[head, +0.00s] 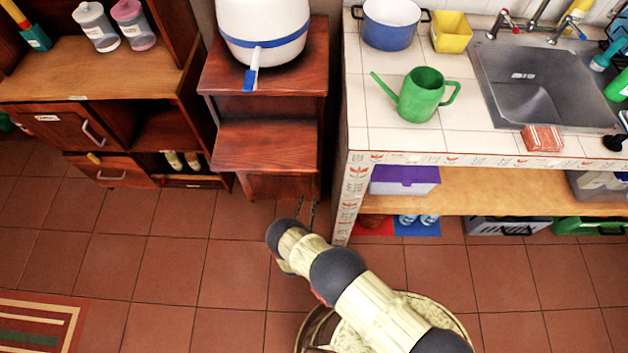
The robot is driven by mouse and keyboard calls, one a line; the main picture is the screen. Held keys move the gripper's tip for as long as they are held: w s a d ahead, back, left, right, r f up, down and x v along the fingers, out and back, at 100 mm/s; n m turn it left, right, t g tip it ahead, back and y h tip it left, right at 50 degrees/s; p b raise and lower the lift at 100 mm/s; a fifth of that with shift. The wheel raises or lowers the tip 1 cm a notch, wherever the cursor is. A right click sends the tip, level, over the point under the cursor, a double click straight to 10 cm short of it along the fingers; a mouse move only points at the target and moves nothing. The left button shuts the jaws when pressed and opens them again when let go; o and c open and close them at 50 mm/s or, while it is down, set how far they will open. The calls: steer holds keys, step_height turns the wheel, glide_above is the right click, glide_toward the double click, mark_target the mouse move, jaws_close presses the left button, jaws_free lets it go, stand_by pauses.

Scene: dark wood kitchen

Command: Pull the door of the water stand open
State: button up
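The water stand (222,82) is a red-brown wooden cabinet in the middle of the head view, with a white water container (264,28) on top. A lower wooden step (262,146) juts out at its front. Below the step is a narrow front panel (275,186), seen steeply from above; it looks closed, and no handle can be made out. My gripper (307,207) is at the stand's lower front right corner. Its two thin dark fingers stand apart, with nothing seen between them. Whether they touch the panel cannot be told.
A tiled counter (385,143) with a sink (540,85) and green watering can (421,96) stands close on the right. A wooden cabinet (110,85) stands on the left. The tiled floor (170,262) in front is clear; a striped rug (40,322) lies lower left.

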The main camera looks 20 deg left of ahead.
steer(key=w+b, duration=0.2)
steer(key=w, duration=0.5)
steer(key=shift+w, duration=0.25)
steer(key=shift+a, duration=0.1)
jaws_close()
stand_by(0.6)
